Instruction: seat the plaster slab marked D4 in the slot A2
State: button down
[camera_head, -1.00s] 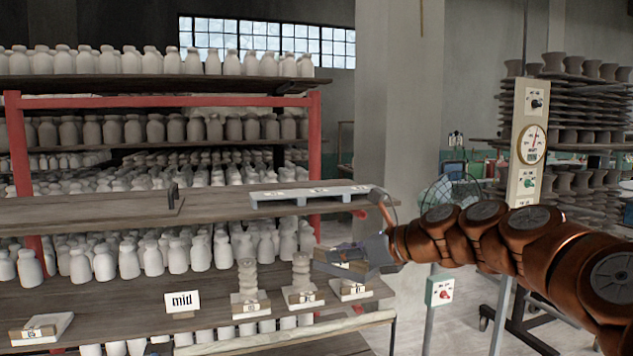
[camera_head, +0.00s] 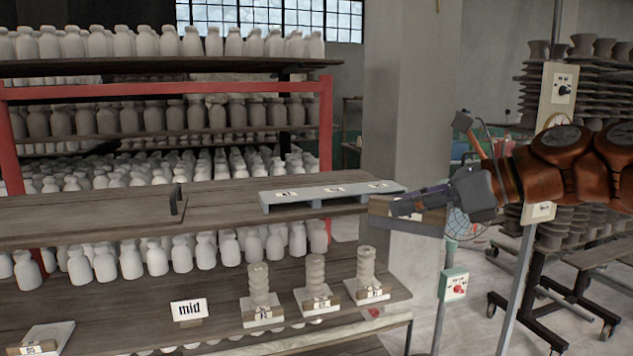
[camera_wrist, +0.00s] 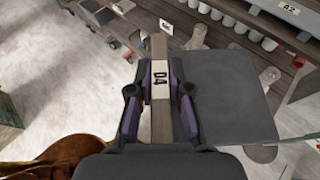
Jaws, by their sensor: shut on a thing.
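My gripper (camera_head: 424,203) is shut on the plaster slab marked D4 (camera_head: 400,222), just right of the upper shelf's end. In the wrist view the fingers (camera_wrist: 160,100) clamp its brown bar, and the D4 label (camera_wrist: 160,80) lies between them. A flat grey plate (camera_wrist: 235,105) extends right past the finger and looks like part of the slab. The A2 label (camera_wrist: 289,8) shows in the wrist view; in the head view the rack labels are too small to read surely.
A dark upright bracket (camera_head: 174,200) stands on the upper shelf (camera_head: 90,215). Below are several labelled slabs, some bearing ribbed stacks (camera_head: 314,275), and a "mid" card (camera_head: 188,310). A concrete pillar (camera_head: 400,110) rises behind my gripper; a switch box (camera_head: 455,286) stands below right.

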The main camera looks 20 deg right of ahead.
aim_at(361, 192)
jog(key=i, duration=1.1)
jog(key=z, duration=0.05)
